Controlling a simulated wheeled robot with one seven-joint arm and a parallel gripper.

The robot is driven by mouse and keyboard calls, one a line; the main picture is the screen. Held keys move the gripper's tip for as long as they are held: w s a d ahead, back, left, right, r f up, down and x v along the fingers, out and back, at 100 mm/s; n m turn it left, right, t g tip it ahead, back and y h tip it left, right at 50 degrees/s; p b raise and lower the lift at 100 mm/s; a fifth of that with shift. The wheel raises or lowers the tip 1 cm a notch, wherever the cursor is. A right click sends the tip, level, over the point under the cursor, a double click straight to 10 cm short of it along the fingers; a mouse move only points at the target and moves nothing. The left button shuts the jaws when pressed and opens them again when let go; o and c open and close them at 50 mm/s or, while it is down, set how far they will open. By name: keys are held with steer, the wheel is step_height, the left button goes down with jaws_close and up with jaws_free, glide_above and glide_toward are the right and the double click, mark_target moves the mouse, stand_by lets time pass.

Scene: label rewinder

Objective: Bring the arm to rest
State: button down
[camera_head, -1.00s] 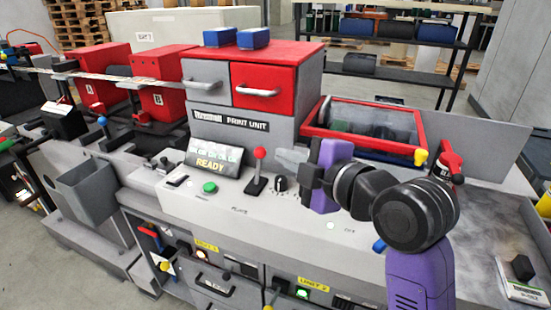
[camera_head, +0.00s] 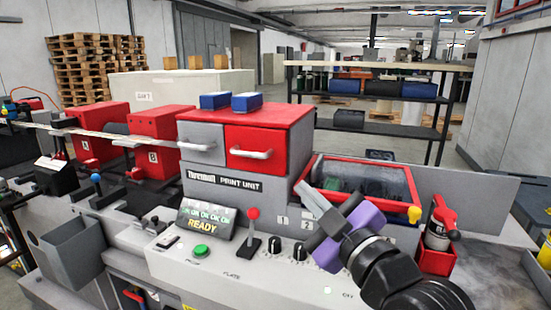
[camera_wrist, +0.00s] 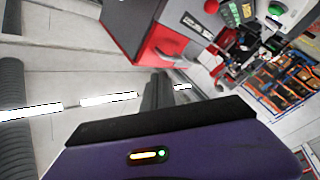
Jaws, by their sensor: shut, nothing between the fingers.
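My gripper (camera_head: 310,198) is in the head view in front of the print unit's right side, tilted up and to the left, near the red-framed window. Its fingers are together with nothing between them. In the wrist view my purple gripper body fills the bottom and the dark fingers (camera_wrist: 158,92) point up the picture, close together. My arm enters the head view from the lower right. The gripper appears apart from the machine, in the air over the control panel (camera_head: 235,270); the exact gap is hard to tell.
The print unit (camera_head: 205,184) has a red-knobbed lever (camera_head: 253,214), a green button (camera_head: 201,251) and a display reading READY (camera_head: 207,218). A red-framed window (camera_head: 408,176) and a red-handled bottle (camera_head: 440,222) are on the right. A dark shelf (camera_head: 375,123) stands behind.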

steer(key=s+d+f+m+t+h, duration=0.2)
steer(key=s+d+f+m+h, duration=0.1)
steer(key=s+d+f+m, duration=0.4)
steer(key=s+d+f+m+t+h, duration=0.1)
steer(key=s+d+f+m+h, duration=0.3)
steer(key=s+f, duration=0.4)
steer(key=s+d+f+m+g, duration=0.1)
steer(key=s+f, duration=0.5)
steer(key=s, duration=0.8)
steer(key=s+d+f+m+g+h, duration=0.1)
steer(key=s+f+g, duration=0.3)
steer(key=s, duration=1)
step_height(320, 180, down, 3)
steer(key=shift+s+d+f+m+g+h, duration=0.1)
steer(key=shift+s+d+m+g+h, duration=0.25)
steer(key=shift+d, duration=0.3)
